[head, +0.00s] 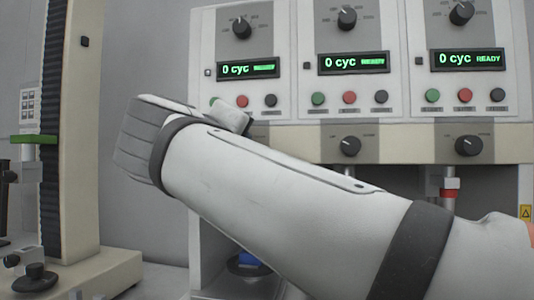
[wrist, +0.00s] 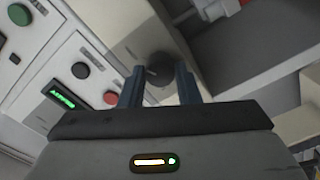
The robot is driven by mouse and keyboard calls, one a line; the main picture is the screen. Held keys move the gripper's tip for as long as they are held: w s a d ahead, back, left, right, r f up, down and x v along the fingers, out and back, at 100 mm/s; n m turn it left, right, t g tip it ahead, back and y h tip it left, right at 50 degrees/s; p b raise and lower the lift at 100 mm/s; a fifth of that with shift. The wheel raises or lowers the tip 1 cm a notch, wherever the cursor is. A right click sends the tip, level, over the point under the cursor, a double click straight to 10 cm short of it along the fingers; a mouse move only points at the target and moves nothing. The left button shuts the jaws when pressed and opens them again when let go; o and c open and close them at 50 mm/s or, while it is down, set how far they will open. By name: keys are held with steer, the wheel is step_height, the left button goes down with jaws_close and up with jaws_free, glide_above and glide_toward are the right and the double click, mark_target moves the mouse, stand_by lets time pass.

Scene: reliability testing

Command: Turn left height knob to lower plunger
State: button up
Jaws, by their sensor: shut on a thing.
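The left height knob (wrist: 160,72), dark and round, sits on the beige strip of the test machine (wrist: 135,45) in the wrist view. My gripper (wrist: 160,78) is shut on it, with one dark finger on each side. In the head view my white arm covers the left height knob and my fingers. The left plunger is hidden behind my arm too. The left station's display (head: 248,68) reads 0 cyc READY.
The middle height knob (head: 346,146) and right height knob (head: 465,146) sit to the right on the same strip. Coloured buttons (head: 350,97) are just above. A blue piece (head: 248,259) shows low in the left bay. A tall beige column stand (head: 75,130) is at left.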

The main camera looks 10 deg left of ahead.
stand_by(0.4)
steer(key=o, duration=1)
steer(key=shift+c, duration=0.2)
steer(key=s+p, duration=0.1)
steer(key=s, duration=0.6)
steer(key=shift+s+a, duration=0.3)
steer(key=shift+s, duration=0.1)
